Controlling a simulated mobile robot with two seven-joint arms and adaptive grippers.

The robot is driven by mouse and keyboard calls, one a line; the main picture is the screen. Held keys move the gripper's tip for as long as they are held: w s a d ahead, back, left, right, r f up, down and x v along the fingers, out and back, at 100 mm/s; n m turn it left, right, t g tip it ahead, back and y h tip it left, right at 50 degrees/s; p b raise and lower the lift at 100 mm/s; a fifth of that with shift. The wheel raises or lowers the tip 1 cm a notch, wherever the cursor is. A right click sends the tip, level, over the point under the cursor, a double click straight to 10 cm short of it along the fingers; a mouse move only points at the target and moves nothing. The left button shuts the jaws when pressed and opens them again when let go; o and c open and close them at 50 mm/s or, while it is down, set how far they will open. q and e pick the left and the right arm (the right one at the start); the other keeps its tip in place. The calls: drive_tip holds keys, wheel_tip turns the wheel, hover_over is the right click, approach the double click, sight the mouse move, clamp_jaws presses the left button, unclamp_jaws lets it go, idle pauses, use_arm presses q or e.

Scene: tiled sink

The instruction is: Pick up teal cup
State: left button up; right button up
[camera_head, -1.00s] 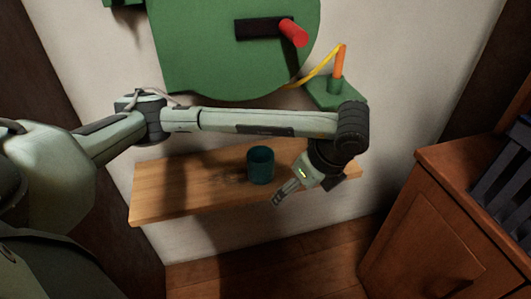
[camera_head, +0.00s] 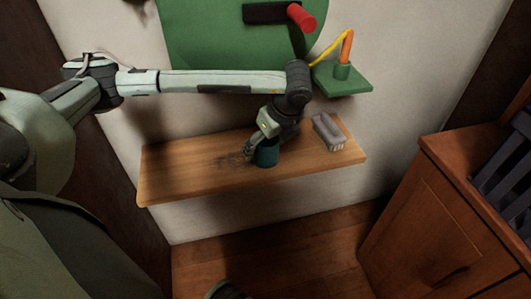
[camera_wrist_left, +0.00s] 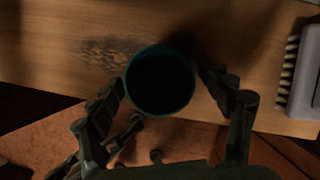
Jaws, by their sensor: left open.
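The teal cup (camera_head: 267,153) stands upright on the wooden shelf (camera_head: 190,180). In the left wrist view the cup (camera_wrist_left: 160,80) shows from above, with its dark inside and round rim. My left gripper (camera_head: 257,143) is right over and beside the cup, and hides part of its top. In the left wrist view the left gripper's fingers (camera_wrist_left: 163,88) are spread, one on each side of the cup, with a gap still visible on the right side. My right gripper is not in view.
A grey brush (camera_head: 328,133) lies on the shelf to the right of the cup, and its bristles also show in the left wrist view (camera_wrist_left: 303,75). A small green ledge (camera_head: 343,82) is above. A wooden cabinet (camera_head: 425,215) stands at the right.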

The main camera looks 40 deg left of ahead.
use_arm(q)
drive_tip(key=shift+w+a+f, duration=0.15)
drive_tip(key=shift+a+f, duration=0.05)
drive_tip(key=shift+f, duration=0.5)
drive_tip(key=shift+c, duration=0.3)
drive_tip(key=c, duration=1.2)
drive_tip(key=shift+o, duration=0.2)
